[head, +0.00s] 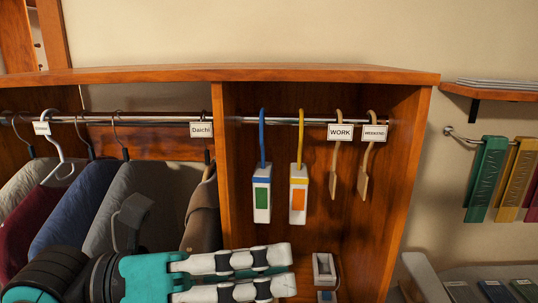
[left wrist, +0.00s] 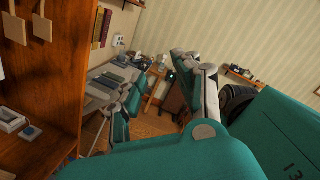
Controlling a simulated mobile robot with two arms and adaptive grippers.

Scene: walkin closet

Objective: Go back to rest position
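My left gripper (head: 290,270) reaches in from the left at the bottom of the head view, teal with pale fingers. Its two fingers lie side by side with a gap between them, and nothing shows held. It is in front of the lower part of the wooden closet. In the left wrist view, the gripper's teal body (left wrist: 210,150) fills the lower right. My right gripper does not show in the head view.
A wooden closet (head: 330,73) holds jackets (head: 80,205) at left and several labelled hangers on a rail (head: 270,121). A small box (head: 323,270) stands beside my gripper. A patch of brown floor (left wrist: 150,127) shows in the left wrist view.

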